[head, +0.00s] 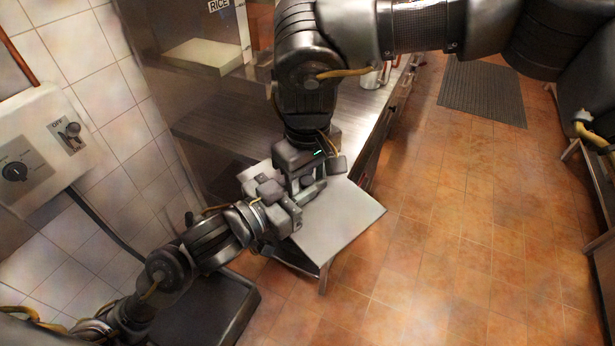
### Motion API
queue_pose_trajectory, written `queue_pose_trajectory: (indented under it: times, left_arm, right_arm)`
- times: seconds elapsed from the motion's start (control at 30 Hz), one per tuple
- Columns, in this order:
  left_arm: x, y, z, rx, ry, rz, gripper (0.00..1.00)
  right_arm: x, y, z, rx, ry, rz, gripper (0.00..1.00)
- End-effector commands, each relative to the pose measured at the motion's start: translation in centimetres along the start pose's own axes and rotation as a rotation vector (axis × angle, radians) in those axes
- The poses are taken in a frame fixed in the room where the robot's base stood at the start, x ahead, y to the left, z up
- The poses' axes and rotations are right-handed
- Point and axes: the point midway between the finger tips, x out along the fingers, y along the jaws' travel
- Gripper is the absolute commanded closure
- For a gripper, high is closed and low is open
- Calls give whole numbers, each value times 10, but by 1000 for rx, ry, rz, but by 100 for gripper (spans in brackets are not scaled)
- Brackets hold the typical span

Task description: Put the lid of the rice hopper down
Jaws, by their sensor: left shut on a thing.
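The rice hopper (248,25), a clear-sided bin with a RICE label, is at the top left of the head view, cut off by the frame. Pale rice shows inside it. A flat, light grey square panel, which looks like the lid (343,222), lies level at the near end of the counter. My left gripper (290,208) reaches in from the lower left and is shut at the panel's left part; the exact grip is hidden. My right gripper (308,190) points down over the panel, close beside the left one. Its fingertips are partly hidden, so its opening is unclear.
The steel counter (350,115) runs away toward the top, with drawer fronts on its right. A white control box (45,150) with knobs is on the tiled wall at left. A dark mat (482,92) lies on the tiled floor, which is open at right.

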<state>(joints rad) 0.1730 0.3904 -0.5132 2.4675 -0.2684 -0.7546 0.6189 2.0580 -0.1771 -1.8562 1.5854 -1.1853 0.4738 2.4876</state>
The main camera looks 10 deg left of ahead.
Motion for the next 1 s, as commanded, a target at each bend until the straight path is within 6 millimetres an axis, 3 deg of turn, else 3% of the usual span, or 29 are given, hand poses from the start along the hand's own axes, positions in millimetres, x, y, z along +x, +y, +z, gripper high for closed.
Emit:
queue_pose_trajectory:
  times: [0.07, 0.33, 0.37, 0.53, 0.83, 1.0]
  left_arm:
    - [0, 0, 0, 0, 1, 0, 99]
    - [0, 0, 0, 0, 1, 0, 99]
    - [0, 0, 0, 0, 1, 0, 72]
    - [0, 0, 0, 0, 0, 0, 50]
    - [0, 0, 3, 0, 0, 0, 49]
    - [5, -4, 33, 1, -4, -2, 49]
  right_arm:
    - [0, 0, 0, 0, 0, 0, 62]
    - [0, 0, 0, 0, 0, 0, 97]
    - [-1, 0, 0, 0, 0, 0, 98]
    - [-1, 0, 0, 0, 0, 0, 98]
    - [3, 2, -1, 3, 0, 0, 98]
    - [39, 30, -7, 37, 0, -1, 98]
